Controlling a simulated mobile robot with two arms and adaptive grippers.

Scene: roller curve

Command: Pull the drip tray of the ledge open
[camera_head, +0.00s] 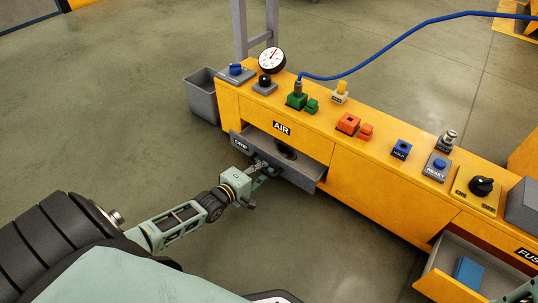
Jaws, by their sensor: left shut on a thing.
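The drip tray (303,180) is a grey drawer with a DRIP label on its front, set low in the yellow ledge (345,180) under the AIR label. It stands partly out, and its inside shows, with a dark round shape in it. My left gripper (261,168) is at the middle of the tray's front and is shut on it. The gripper's fingers partly cover the front, and the exact grip is small in view. A piece of my right arm or gripper (522,291) shows at the lower right corner; its fingertips cannot be made out.
On the ledge top stand a gauge (272,60), green (297,101) and orange (348,123) blocks, and a black knob (481,186). A blue hose (400,38) runs off right. A drawer (450,287) with a blue thing is open at right. A grey bin (202,97) stands left. Floor in front is clear.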

